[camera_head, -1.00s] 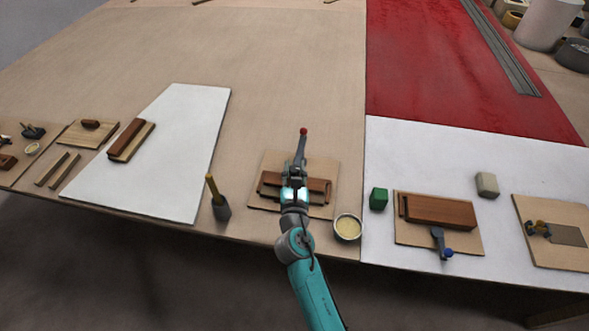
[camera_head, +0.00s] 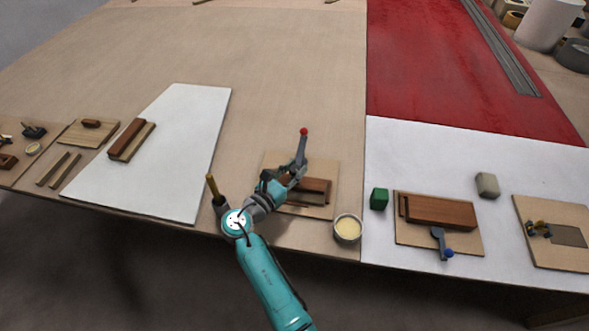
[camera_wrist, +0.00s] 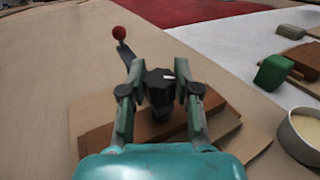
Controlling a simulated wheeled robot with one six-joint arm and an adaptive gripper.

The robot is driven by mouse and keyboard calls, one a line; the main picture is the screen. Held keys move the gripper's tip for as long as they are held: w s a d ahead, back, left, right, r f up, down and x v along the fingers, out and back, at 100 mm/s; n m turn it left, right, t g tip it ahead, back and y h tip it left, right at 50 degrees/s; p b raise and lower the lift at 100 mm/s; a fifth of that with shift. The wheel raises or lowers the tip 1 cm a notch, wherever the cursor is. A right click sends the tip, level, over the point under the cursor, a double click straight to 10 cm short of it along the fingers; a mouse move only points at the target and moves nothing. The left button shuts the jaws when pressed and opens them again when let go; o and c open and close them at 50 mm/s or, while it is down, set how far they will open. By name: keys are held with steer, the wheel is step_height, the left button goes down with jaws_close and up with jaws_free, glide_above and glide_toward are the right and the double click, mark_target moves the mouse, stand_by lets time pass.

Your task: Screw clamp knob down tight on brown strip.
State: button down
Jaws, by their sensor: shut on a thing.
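My gripper (camera_wrist: 160,100) is shut on the black clamp knob (camera_wrist: 159,82), with one finger on each side of it in the wrist view. The knob has a lobed top with a small white mark. A clamp arm with a red ball end (camera_wrist: 119,32) reaches up and left behind it; the ball also shows in the head view (camera_head: 304,131). Below lies the brown strip (camera_head: 316,185) on a light wooden board (camera_head: 327,208). My gripper and wrist hide much of the clamp, and the knob's contact with the strip cannot be seen.
A bowl of pale stuff (camera_head: 347,229) stands right of the board. A green block (camera_head: 379,199) and a second clamp with a blue ball (camera_head: 448,253) lie further right.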

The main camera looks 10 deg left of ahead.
steer(key=shift+m+g+h, duration=0.7)
steer(key=shift+m+h, duration=0.1)
steer(key=shift+h, duration=0.2)
steer(key=c, duration=0.8)
jaws_free()
steer(key=shift+a, duration=0.1)
steer(key=v, duration=1.1)
steer(key=shift+s+a, duration=0.25)
steer(key=shift+a, duration=0.05)
